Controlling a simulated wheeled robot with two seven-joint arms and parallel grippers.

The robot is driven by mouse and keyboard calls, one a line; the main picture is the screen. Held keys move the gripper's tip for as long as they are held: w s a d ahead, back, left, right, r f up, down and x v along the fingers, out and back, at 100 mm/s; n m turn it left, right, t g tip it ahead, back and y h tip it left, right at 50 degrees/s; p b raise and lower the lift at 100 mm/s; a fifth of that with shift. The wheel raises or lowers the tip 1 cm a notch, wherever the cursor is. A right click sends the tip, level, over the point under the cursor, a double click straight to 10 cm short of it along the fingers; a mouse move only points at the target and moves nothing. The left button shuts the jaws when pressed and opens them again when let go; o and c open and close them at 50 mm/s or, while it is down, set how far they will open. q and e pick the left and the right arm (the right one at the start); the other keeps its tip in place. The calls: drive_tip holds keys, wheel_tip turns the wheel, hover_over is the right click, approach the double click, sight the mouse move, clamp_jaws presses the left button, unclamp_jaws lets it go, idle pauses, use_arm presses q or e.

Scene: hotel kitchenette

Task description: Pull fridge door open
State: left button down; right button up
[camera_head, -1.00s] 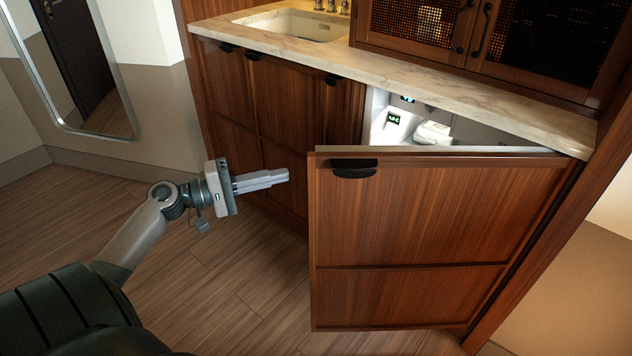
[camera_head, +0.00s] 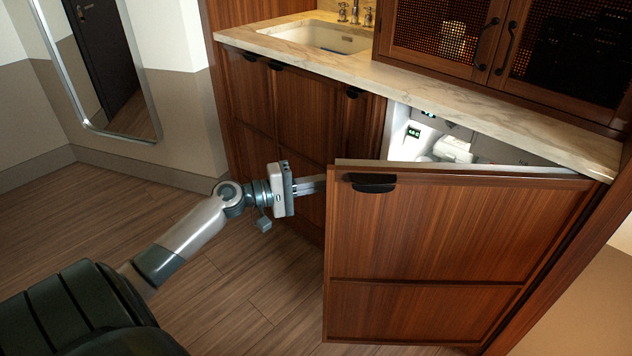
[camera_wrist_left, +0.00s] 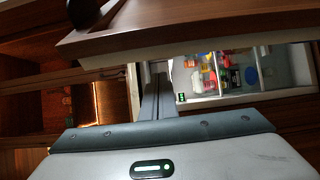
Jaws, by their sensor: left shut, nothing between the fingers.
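The fridge door (camera_head: 455,250) is a wood-panelled door with a black handle (camera_head: 373,182) at its top left. It stands partly open, hinged on the right, with the lit white fridge interior (camera_head: 430,140) showing above it. My left gripper (camera_head: 322,184) is shut and empty at the door's free left edge, its fingertips partly hidden behind that edge. I cannot tell if they touch the door. In the left wrist view, the shut fingers (camera_wrist_left: 157,98) point toward the gap, with the door (camera_wrist_left: 160,28) across the top. My right gripper is not in view.
A marble counter (camera_head: 420,82) with a sink (camera_head: 325,37) runs above the fridge and closed cabinets (camera_head: 290,110). Several colourful items (camera_wrist_left: 220,77) sit inside the fridge. A mirror (camera_head: 100,70) is on the left wall. The wooden floor (camera_head: 240,290) at the left is clear.

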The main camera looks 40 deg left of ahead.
sight(335, 192)
use_arm(q)
drive_tip(key=s+d+p, duration=0.1)
drive_tip(key=s+d, duration=0.1)
drive_tip(key=d, duration=0.1)
drive_tip(key=shift+s, duration=0.25)
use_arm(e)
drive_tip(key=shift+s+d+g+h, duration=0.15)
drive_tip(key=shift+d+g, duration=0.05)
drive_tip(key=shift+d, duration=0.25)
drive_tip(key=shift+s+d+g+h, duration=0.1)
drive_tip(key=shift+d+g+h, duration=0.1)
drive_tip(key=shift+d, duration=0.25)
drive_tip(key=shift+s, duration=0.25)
